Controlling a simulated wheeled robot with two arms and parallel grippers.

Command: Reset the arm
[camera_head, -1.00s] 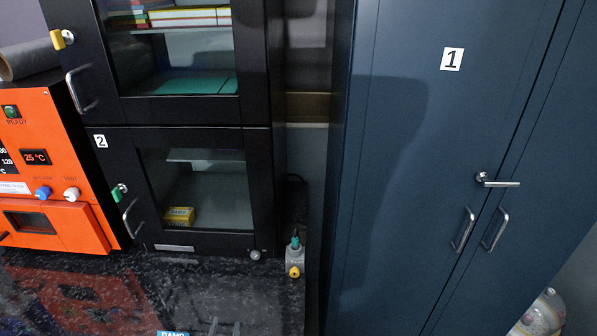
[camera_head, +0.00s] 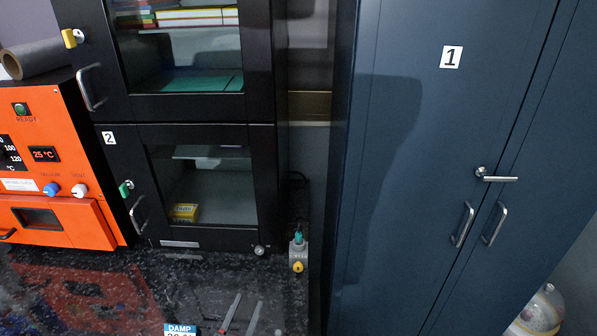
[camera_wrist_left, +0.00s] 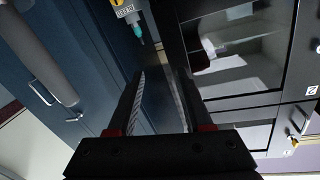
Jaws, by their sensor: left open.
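My left gripper (camera_head: 250,298) shows at the bottom of the head view, with its two fingers apart above the dark speckled counter. Nothing is seen between them. In the left wrist view the same gripper (camera_wrist_left: 161,72) has its two dark fingers spread, with red parts at their bases, and the gap is empty. The rest of my left arm is out of the head view. My right gripper is in neither view.
A black glass-door cabinet (camera_head: 262,190) stands behind the counter (camera_head: 200,285). An orange oven (camera_head: 70,215) is at the left. A small grey fixture with a teal top (camera_head: 298,250) stands at right. A tall blue cabinet (camera_head: 420,180) marked 1 fills the right.

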